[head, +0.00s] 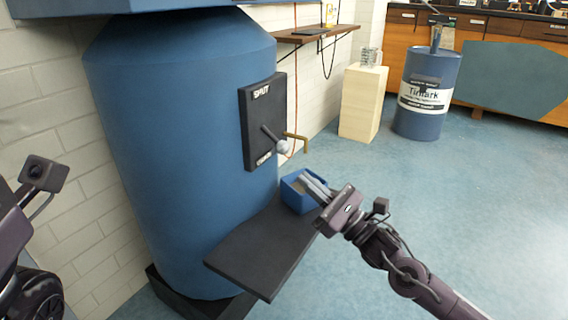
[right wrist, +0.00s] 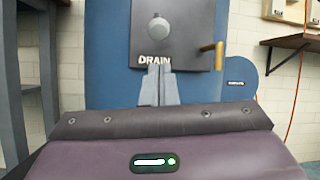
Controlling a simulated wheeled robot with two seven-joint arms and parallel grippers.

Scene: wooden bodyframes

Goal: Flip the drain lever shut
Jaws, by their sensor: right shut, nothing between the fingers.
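The drain lever (head: 272,136) is a dark rod with a grey ball knob on a black plate (head: 247,125) on the blue tank. The plate reads "SPUT" or "SHUT" at the top and "DRAIN" at the bottom. The lever slants outward and down toward the bottom word. In the right wrist view the knob (right wrist: 155,32) sits above "DRAIN". My right gripper (head: 304,181) is shut and empty, below and right of the knob, apart from it. Its fingertips (right wrist: 160,68) overlap the plate's lower edge in the wrist view. My left arm shows at the left edge, but its fingers are out of view.
A brass spout (head: 296,136) juts out right of the lever. A blue bin (head: 292,201) sits under it, partly behind my right gripper. A dark shelf (head: 255,250) projects from the tank's base. A wooden pedestal and blue barrel (head: 405,125) stand farther back; the floor at right is clear.

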